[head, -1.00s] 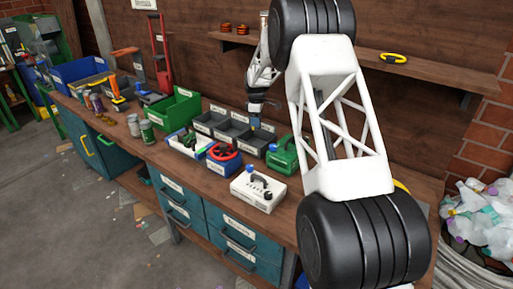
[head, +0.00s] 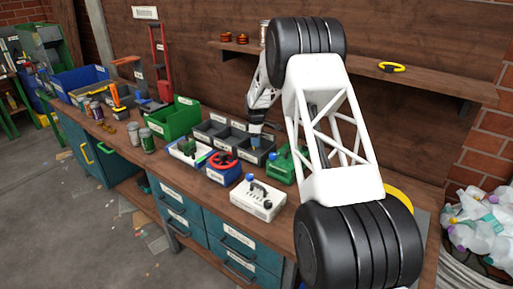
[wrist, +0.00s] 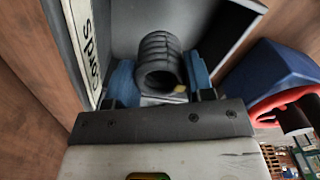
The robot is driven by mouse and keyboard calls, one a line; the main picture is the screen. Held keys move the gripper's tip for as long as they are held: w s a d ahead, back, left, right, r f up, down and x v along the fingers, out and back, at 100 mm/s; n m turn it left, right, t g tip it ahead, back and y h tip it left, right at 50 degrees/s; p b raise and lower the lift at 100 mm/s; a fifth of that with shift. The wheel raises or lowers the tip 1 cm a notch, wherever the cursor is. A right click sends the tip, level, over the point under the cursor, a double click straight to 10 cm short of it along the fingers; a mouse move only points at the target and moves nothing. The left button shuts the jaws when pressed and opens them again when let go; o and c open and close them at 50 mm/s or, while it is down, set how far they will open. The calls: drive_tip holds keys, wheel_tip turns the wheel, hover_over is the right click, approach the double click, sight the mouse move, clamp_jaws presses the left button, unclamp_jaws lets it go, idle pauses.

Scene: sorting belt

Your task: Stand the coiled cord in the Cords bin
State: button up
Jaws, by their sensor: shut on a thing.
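The coiled cord (wrist: 160,62) is a thick black coil in the wrist view, its round open end facing the camera. My gripper (wrist: 160,80) has its blue fingers shut on either side of the coil. The Cords bin (wrist: 86,40) is grey, with its white label along the left of the wrist view, and the coil is between its walls. In the head view my gripper (head: 256,140) points down into the rightmost grey bin (head: 250,157). The cord is hidden there, and I cannot tell whether it touches the bin floor.
A blue bin with a red reel (head: 223,161) stands just in front of the grey bins. A green case (head: 288,163) is close on the right and a white box (head: 258,200) nearer the bench edge. A green bin (head: 174,119) stands left.

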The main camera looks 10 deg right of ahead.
drive_tip(key=shift+f, duration=0.1)
drive_tip(key=shift+f, duration=1.85)
drive_tip(key=shift+f, duration=0.15)
drive_tip(key=o, duration=0.9)
drive_tip(key=shift+o, duration=0.2)
wheel_tip(320, 180, up, 12)
drive_tip(key=shift+r, duration=0.15)
